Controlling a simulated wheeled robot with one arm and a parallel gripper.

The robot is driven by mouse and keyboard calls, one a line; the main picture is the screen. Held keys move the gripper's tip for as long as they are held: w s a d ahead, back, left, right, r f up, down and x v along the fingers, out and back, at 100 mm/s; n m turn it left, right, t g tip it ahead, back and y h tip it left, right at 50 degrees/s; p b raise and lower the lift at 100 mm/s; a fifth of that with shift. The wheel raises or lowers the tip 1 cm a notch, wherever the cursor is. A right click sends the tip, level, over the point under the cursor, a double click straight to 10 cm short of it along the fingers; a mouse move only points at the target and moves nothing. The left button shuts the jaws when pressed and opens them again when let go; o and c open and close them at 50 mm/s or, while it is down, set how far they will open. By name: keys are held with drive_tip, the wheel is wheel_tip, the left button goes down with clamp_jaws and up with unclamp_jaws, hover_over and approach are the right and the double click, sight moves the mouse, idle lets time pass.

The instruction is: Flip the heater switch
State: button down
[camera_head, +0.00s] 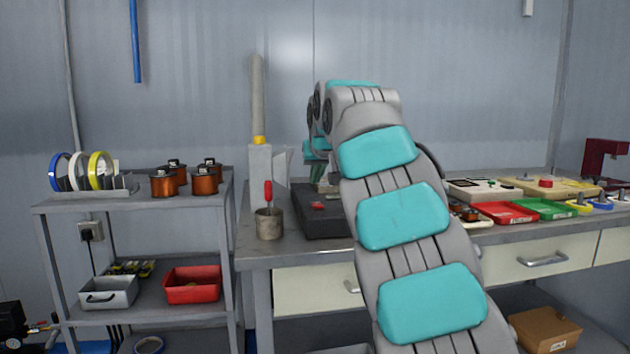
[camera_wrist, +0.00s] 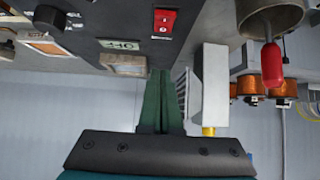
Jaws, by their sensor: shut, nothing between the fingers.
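A red rocker switch (camera_wrist: 164,23) with white marks sits on the dark box (camera_wrist: 105,22) in the wrist view. A pale label (camera_wrist: 119,44) that seems to read OFF upside down lies beside it. My gripper (camera_wrist: 160,74) shows dark green fingers pressed together and empty, with the tips a short way from the switch in the picture; I cannot tell if they touch the box. In the head view the dark box (camera_head: 318,222) stands on the bench with the red switch (camera_head: 318,205) on top. My gripper (camera_head: 324,182) is over its back part, partly hidden by my arm.
A metal cup (camera_head: 269,225) with a red-handled tool stands left of the box, near a grey post (camera_head: 258,165). Red (camera_head: 508,213) and green (camera_head: 555,208) trays lie to the right. Copper coils (camera_head: 204,180) stand on the left shelf.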

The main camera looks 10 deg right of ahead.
drive_tip(key=w+r+v, duration=0.1)
drive_tip(key=v, duration=0.9)
drive_tip(key=shift+w+r, duration=0.15)
drive_tip(key=shift+r, duration=0.05)
drive_tip(key=s+f+g, duration=0.5)
drive_tip(key=s+f, duration=1.6)
drive_tip(key=s, duration=0.2)
drive_tip(key=s+f+g, duration=0.6)
drive_tip(key=s+f, duration=1.5)
drive_tip(key=s, duration=0.3)
drive_tip(key=shift+s+f+g, duration=0.25)
drive_tip(key=shift+s+g, duration=0.05)
drive_tip(key=shift+s, duration=0.05)
